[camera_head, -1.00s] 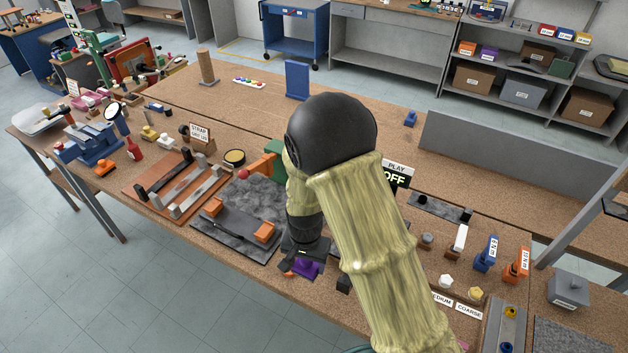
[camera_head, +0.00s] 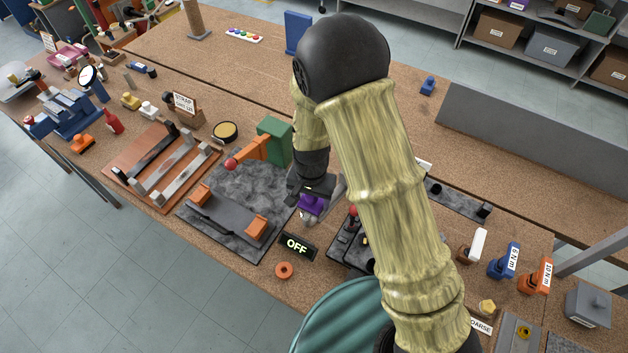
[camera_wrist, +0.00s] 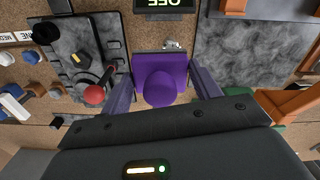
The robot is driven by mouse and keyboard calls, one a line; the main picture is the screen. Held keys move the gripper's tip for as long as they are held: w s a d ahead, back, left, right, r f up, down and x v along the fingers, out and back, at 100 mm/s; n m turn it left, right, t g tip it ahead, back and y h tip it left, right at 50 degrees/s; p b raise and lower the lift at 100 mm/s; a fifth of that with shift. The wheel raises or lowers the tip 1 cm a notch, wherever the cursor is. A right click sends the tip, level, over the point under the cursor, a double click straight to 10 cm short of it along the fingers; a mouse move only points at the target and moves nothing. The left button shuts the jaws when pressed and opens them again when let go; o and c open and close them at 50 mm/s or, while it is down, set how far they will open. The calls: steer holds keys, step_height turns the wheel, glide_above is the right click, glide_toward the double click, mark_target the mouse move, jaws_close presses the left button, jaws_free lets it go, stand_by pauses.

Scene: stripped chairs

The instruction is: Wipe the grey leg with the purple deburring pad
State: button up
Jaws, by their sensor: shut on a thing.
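My gripper (camera_head: 313,193) is shut on the purple deburring pad (camera_head: 311,206), just right of the grey mottled plate (camera_head: 262,196). In the wrist view the purple pad (camera_wrist: 160,68) sits between the two fingers of my gripper (camera_wrist: 163,85), its round knob toward the camera. A dark grey bar (camera_head: 226,214) lies on that plate between two orange blocks. A silver-grey bar (camera_head: 188,181) and a darker bar lie on the red-brown board (camera_head: 128,182) further left. I cannot tell which piece is the grey leg. The pad is apart from all of them.
An OFF display (camera_head: 297,246) and an orange ring (camera_head: 284,270) are near the front edge. A dark control box with a red knob (camera_head: 352,211) is close on the right. A green block with an orange arm (camera_head: 252,150) stands behind the plate.

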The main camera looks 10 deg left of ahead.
steer(key=shift+w, duration=0.35)
steer(key=shift+s, duration=0.15)
